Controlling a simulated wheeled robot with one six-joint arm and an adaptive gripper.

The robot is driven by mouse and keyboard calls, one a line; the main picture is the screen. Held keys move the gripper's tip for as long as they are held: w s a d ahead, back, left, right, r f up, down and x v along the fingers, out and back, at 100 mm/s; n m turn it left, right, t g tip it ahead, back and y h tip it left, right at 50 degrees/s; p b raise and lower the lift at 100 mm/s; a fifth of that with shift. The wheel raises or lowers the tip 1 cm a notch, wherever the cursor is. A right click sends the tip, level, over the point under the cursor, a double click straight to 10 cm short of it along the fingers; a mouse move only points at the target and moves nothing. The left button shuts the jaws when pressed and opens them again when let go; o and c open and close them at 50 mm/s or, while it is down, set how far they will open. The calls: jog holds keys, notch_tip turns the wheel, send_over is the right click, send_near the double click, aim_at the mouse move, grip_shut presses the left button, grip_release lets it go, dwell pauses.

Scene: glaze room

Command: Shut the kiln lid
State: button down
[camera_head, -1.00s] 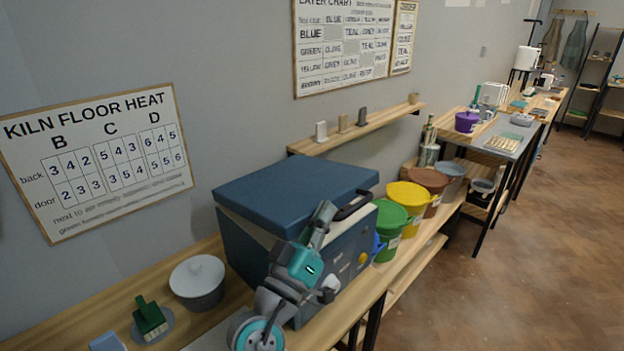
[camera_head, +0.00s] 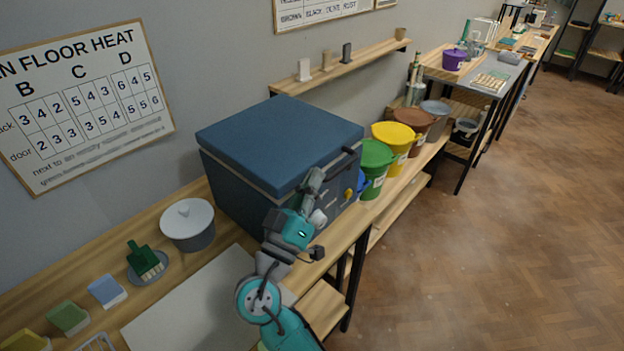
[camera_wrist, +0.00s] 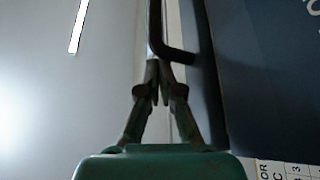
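The kiln (camera_head: 240,190) is a dark blue box on the bench, and its blue lid (camera_head: 280,140) lies low over the body. A thin pale line runs along the left side between them; I cannot tell if the lid is fully seated. The dark lid handle (camera_head: 349,152) is on the front edge. My gripper (camera_head: 318,176) is at the kiln front, beside the handle's near end. In the wrist view my gripper's fingers (camera_wrist: 159,75) are together, just below the bent end of the dark handle (camera_wrist: 156,25); whether they touch it is unclear.
A lidded grey pot (camera_head: 188,225), a green brush (camera_head: 145,258) and a white board (camera_head: 195,305) are left of the kiln. Green (camera_head: 374,168) and yellow (camera_head: 393,145) buckets stand close on its right. Open floor (camera_head: 480,270) lies at the right.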

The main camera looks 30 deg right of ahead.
jog(key=shift+d+f, duration=0.15)
jog(key=shift+f, duration=0.6)
jog(key=r+v, duration=0.1)
jog(key=v, duration=0.6)
jog(key=shift+a, duration=0.3)
jog(key=shift+s, duration=0.25)
